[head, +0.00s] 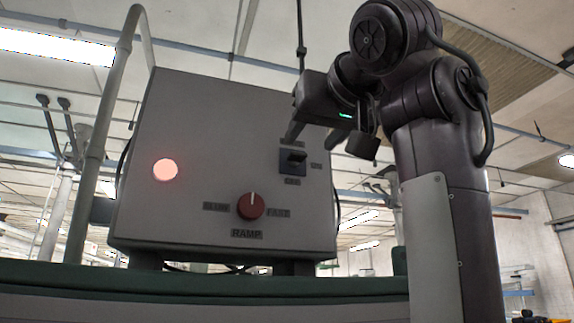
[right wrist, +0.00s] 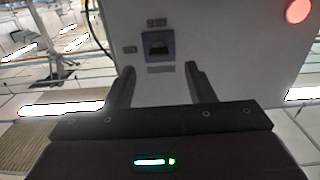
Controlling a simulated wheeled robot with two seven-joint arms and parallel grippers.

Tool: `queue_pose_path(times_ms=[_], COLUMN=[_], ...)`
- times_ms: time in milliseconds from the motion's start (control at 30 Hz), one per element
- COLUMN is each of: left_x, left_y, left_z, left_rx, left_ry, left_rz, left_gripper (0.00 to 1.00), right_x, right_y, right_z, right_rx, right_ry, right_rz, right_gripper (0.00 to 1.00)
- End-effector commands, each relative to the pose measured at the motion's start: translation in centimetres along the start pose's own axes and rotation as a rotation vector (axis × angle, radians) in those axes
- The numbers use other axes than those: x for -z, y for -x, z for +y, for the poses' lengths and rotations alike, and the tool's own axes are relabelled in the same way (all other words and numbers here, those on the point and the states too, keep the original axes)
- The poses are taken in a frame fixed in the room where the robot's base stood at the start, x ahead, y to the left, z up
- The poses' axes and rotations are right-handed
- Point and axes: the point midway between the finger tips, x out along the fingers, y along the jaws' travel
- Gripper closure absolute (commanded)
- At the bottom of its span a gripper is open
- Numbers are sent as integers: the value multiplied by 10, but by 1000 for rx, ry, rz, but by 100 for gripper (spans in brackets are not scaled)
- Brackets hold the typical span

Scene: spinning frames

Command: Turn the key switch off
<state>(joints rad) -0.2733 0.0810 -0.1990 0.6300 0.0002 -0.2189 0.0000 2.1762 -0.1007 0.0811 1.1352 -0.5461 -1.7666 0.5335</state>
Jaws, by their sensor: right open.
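The key switch (head: 291,162) is a small dark square plate with a knob or key on it, at the right of the grey control box's front face. Labels sit above, right of and below it; the right one seems to read ON and the lower one OFF. It also shows in the right wrist view (right wrist: 158,46), between and beyond the fingertips. I cannot tell the key's exact angle. My right gripper (head: 312,138) is open and empty, just above the switch in the head view, apart from it. Its fingers (right wrist: 159,72) also show in the right wrist view. My left gripper is out of view.
The grey box (head: 190,125) carries a lit red lamp (head: 165,170) and a red RAMP knob (head: 251,205). It stands on a green-edged surface (head: 200,283). A green-grey pipe (head: 97,150) rises at its left. The space before the box's left part is clear.

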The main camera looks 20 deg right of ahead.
Motion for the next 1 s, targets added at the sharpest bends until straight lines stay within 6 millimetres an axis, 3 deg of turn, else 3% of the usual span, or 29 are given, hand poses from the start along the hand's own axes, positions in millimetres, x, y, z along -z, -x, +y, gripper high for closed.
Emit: queue_pose_path(times_ms=[133, 333, 467, 600, 733, 900, 1000], left_x=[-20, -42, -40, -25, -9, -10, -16], left_y=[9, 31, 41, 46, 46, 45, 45], left_z=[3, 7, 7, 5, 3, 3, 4], left_rx=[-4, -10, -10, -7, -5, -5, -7], left_ry=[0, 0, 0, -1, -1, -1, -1], left_rz=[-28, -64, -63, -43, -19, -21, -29], left_gripper=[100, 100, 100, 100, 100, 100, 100], right_x=[4, 6, 5, 4, 2, 1, 1], right_y=[-7, -41, -60, -72, -75, -75, -75], right_z=[-6, -5, -5, -5, -6, -6, -6], right_rx=[6, 4, 5, 5, 6, 6, 6], right_ry=[6, 6, 7, 5, 5, 5, 5], right_rz=[1, -1, 0, 2, 3, 3, 3], right_gripper=[51, 51, 51, 51, 51, 51, 61])
